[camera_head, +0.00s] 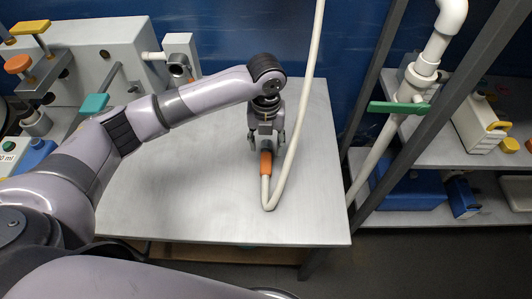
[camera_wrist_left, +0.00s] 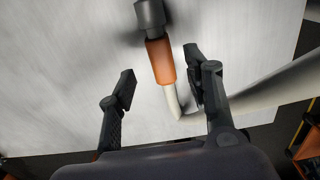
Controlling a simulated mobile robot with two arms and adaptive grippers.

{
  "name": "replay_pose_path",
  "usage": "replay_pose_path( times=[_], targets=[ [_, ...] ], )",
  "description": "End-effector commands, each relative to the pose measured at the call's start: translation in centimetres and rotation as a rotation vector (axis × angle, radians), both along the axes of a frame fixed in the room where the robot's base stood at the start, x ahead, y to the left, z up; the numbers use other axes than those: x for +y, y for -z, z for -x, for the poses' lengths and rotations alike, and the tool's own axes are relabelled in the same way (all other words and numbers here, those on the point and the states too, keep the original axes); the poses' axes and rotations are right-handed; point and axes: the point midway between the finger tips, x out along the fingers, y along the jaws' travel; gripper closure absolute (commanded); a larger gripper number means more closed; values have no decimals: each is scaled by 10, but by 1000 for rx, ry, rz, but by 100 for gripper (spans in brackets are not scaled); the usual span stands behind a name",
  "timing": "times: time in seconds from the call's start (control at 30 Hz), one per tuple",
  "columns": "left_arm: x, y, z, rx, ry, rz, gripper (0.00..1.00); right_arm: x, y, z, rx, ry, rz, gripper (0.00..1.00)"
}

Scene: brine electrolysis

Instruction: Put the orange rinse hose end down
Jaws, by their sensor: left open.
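The orange rinse hose end (camera_head: 265,163) is an orange sleeve on a cream hose (camera_head: 286,171), at the middle of the grey table (camera_head: 200,205). In the left wrist view the orange sleeve (camera_wrist_left: 160,61) has a dark nozzle (camera_wrist_left: 150,15) at its far end. My left gripper (camera_head: 266,142) is over the hose end, pointing down. In the left wrist view its fingers (camera_wrist_left: 160,85) are apart, with the hose end between and beyond them. The sleeve appears to lie on the table, though exact contact is hard to tell. My right gripper is not in view.
The hose rises from the table past the top edge. A grey machine (camera_head: 105,60) with coloured handles stands at the back left. A shelf rack with a white pipe and green valve handle (camera_head: 398,107) is on the right. The table's front and right areas are clear.

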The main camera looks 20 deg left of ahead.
Motion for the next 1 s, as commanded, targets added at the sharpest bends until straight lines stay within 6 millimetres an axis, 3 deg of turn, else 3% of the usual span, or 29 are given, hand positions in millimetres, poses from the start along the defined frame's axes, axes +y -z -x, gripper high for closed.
replay_pose_path(
  times=[0.1, 0.3, 1.0],
  targets=[
    [0, -25, -1, -3, 1, 0, 54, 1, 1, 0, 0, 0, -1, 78],
    [0, -48, 0, -1, 0, 1, 54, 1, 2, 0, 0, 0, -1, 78],
    [0, -52, 0, 1, 0, 0, 54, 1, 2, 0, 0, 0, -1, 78]
  ],
)
